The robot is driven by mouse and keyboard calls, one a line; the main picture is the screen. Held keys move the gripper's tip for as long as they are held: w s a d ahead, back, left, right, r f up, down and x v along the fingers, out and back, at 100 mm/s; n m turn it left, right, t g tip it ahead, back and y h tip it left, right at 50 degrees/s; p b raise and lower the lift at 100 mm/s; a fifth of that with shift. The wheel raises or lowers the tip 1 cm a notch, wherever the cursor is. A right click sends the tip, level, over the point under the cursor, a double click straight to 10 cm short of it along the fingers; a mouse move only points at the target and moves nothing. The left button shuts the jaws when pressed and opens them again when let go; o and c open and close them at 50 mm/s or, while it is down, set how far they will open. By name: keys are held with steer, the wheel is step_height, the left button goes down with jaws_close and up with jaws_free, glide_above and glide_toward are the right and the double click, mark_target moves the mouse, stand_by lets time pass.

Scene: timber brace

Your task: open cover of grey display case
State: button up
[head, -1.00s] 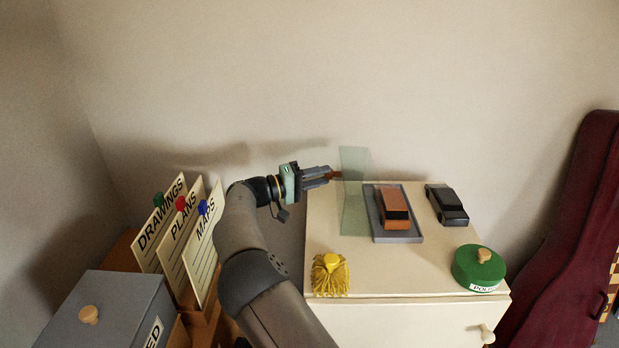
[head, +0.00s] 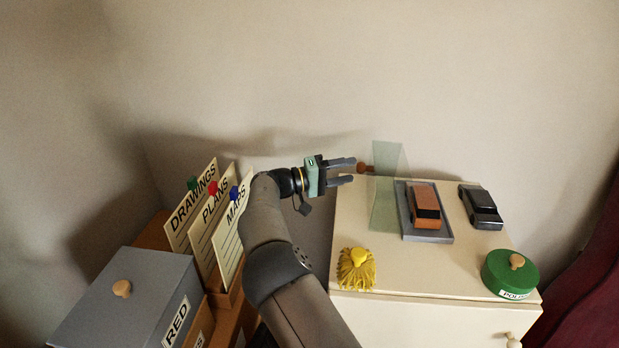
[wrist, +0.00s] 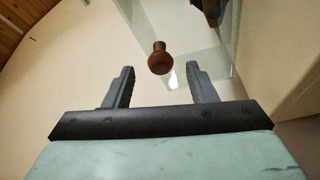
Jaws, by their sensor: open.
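The grey display case (head: 448,233) has a grey base on the cream cabinet, with an orange-brown model car (head: 424,205) on it. Its clear, greenish cover (head: 387,190) stands upright, swung open at the left side of the base. A brown knob (head: 364,168) sits on the cover's left face. My gripper (head: 353,172) is open and empty just left of the knob. In the wrist view the knob (wrist: 160,60) shows ahead of and between the spread fingertips (wrist: 160,75), with a gap around it.
Cards (head: 212,215) and a grey box (head: 125,305) stand left of my arm. The wall is close behind.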

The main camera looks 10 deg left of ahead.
steer(key=v, duration=1.5)
steer(key=shift+a, duration=0.15)
step_height(320, 180, up, 16)
steer(key=p, duration=1.1)
